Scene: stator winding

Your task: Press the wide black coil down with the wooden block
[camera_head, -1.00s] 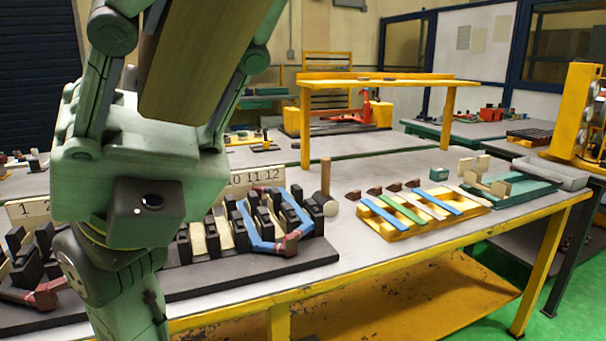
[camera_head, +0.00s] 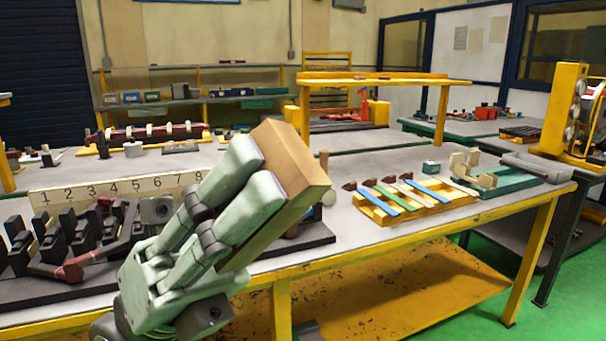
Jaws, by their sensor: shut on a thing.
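My gripper (camera_head: 254,172) is shut on the wooden block (camera_head: 290,165), a pale brown bar, and holds it tilted up in the air. The block is above and in front of the right part of the stator and touches nothing but my fingers. A wide dark coil (camera_head: 55,271) with red-brown wrapped parts lies around the black teeth (camera_head: 78,240) of the stator at the left. It seems to be the wide black coil; how deep it sits I cannot tell. My gripper is to its right. The stator's right part, with the blue coil, is hidden behind my gripper and block.
To the right, a yellow tray (camera_head: 432,206) carries blue, green and white strips, with brown wedges behind. A green fixture (camera_head: 500,182) stands farther right. The grey table is clear between block and tray.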

